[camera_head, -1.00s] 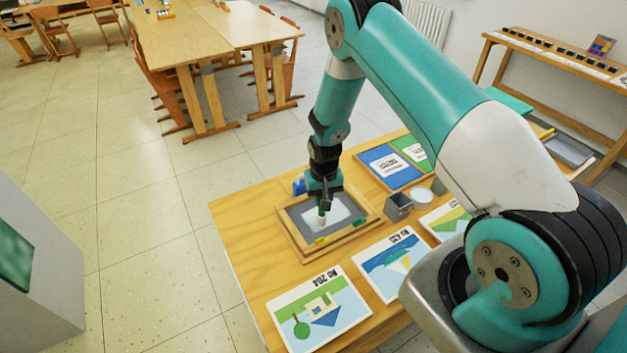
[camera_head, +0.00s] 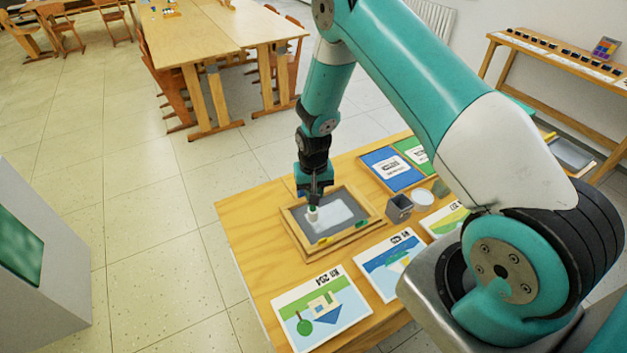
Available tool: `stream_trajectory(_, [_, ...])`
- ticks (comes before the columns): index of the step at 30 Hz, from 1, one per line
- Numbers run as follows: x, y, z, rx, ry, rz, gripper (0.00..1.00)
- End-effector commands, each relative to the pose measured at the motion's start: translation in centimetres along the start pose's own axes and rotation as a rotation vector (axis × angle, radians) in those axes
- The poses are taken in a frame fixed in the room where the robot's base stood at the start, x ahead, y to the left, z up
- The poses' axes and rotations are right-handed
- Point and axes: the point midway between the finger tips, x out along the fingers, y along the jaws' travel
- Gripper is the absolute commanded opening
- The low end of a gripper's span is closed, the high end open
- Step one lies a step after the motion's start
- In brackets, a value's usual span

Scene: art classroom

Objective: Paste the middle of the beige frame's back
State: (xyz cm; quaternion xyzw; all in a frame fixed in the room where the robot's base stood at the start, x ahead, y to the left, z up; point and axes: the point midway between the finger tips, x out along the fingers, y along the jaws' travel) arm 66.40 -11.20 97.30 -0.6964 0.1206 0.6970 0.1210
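The beige frame (camera_head: 291,230) lies on the wooden table, its grey back (camera_head: 328,195) facing up. A whitish patch (camera_head: 336,214) covers the middle of that back. My gripper (camera_head: 313,199) points down over the left part of the back. It is shut on a small white-ended stick (camera_head: 312,214), whose tip is at the left edge of the patch. The tip appears to touch the back, though contact is hard to confirm. The gripper fingers are small and dark here.
Picture cards (camera_head: 322,309) lie along the table's front. A wooden tray (camera_head: 374,182) with blue and green panels lies behind. Small yellow and green pieces sit at the frame's front edge.

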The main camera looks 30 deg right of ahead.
Motion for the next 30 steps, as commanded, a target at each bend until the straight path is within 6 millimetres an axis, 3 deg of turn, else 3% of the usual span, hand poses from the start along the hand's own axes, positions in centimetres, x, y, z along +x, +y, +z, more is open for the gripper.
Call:
stream_trajectory(8, [-2.4,-0.1,0.0,-0.001,0.001,0.000,0.00])
stream_trajectory(30, [-2.5,0.0,0.0,-0.001,0.001,0.000,0.00])
